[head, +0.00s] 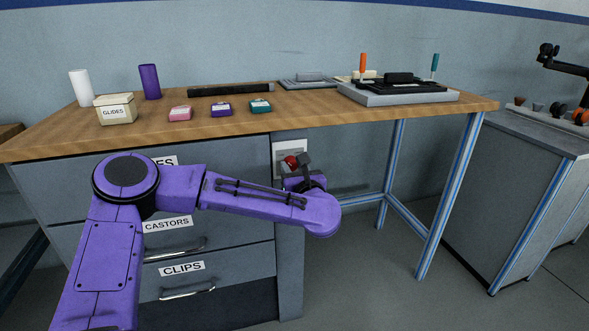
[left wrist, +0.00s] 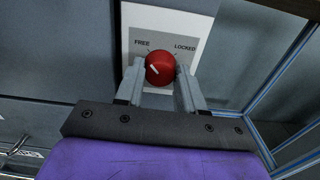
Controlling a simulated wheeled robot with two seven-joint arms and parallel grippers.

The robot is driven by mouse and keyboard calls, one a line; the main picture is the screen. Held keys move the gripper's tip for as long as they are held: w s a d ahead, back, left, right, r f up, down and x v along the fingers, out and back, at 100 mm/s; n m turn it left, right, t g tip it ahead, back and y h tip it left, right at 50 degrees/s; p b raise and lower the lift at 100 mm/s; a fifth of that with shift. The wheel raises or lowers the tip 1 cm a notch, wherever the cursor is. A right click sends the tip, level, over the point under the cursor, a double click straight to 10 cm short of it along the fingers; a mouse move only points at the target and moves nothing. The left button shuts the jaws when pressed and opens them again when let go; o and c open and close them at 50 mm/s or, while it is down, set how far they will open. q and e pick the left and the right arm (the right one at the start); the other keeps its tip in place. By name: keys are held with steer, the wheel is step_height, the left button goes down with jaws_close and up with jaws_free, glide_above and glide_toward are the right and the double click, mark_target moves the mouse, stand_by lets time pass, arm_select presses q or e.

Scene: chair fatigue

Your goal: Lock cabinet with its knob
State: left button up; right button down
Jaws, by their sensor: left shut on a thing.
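The red knob (head: 291,161) sits on a white plate (head: 278,158) on the cabinet's (head: 289,250) right-hand post, just under the table top. In the left wrist view the knob (left wrist: 160,68) has a short white mark on its left part, towards the word FREE (left wrist: 142,43); LOCKED (left wrist: 185,47) is printed at upper right. My left gripper (head: 301,164) is shut on the knob, one finger on each side, as the left wrist view (left wrist: 160,76) shows. The cabinet's drawers look shut; my arm hides part of the top one. My right gripper is in neither view.
The wooden table top (head: 330,112) overhangs just above my gripper. It bears a cream GLIDES box (head: 115,109), white and purple cylinders, small coloured boxes and a grey tray (head: 400,97). Blue table legs (head: 450,200) stand right of open space. A grey cabinet (head: 510,190) is farther right.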

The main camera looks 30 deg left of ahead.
arm_select(q)
steer(key=m+p, duration=0.1)
steer(key=m, duration=0.1)
steer(key=m+p, duration=0.2)
steer(key=shift+r+m, duration=0.2)
steer(key=shift+m, duration=0.1)
steer(key=m+p, duration=0.3)
steer(key=m, duration=0.1)
steer(key=m+p, duration=0.4)
steer(key=m, duration=0.1)
steer(key=shift+f+m, duration=0.1)
steer(key=shift+m, duration=0.3)
steer(key=shift+f+m+p, duration=0.15)
steer(key=shift+m+p, duration=0.85)
steer(key=shift+m, duration=0.5)
steer(key=shift+s+f+m, duration=0.1)
steer(key=shift+m, duration=0.2)
steer(key=o, duration=1)
steer(key=shift+o, duration=0.2)
steer(key=shift+d, duration=0.1)
steer(key=v, duration=1)
steer(key=shift+s, duration=0.25)
steer(key=shift+d, duration=0.1)
